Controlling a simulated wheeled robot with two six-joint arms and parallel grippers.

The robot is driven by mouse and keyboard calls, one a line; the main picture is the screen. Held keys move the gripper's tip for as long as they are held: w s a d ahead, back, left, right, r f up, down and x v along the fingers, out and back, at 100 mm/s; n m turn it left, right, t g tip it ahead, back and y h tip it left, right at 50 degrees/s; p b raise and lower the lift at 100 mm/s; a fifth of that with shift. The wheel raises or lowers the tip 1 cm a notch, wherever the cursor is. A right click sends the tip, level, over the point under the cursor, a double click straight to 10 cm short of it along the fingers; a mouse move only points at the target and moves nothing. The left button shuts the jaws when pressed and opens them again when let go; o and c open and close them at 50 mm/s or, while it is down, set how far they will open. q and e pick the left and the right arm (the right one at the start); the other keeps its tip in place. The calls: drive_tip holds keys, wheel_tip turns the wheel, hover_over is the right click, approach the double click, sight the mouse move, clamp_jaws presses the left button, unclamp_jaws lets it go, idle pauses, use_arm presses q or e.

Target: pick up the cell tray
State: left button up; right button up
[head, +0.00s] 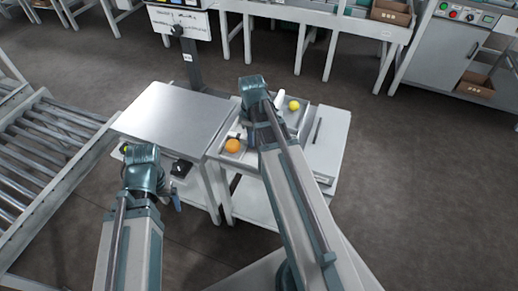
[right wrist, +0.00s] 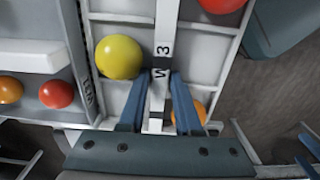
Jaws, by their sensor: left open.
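The cell tray (head: 227,157) is a pale, divided tray on a small stand. It holds an orange tomato (head: 232,146) and a yellow tomato (head: 293,105). In the right wrist view, its white central bar (right wrist: 158,72), marked "W 3", runs between my right gripper's blue fingers (right wrist: 160,100). The fingertips look pressed against both sides of the bar. In the head view my right arm hides the middle of the tray. My left gripper (head: 177,183) is open and empty, low at the left, apart from the tray.
A metal-topped table (head: 170,115) with a display post stands left of the tray. A roller conveyor (head: 45,145) is at the far left. In the right wrist view, another compartment with red and orange tomatoes (right wrist: 56,94) lies left. Open floor (head: 420,190) is at the right.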

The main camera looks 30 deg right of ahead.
drive_tip(key=shift+f, duration=0.2)
idle(0.6)
clamp_jaws()
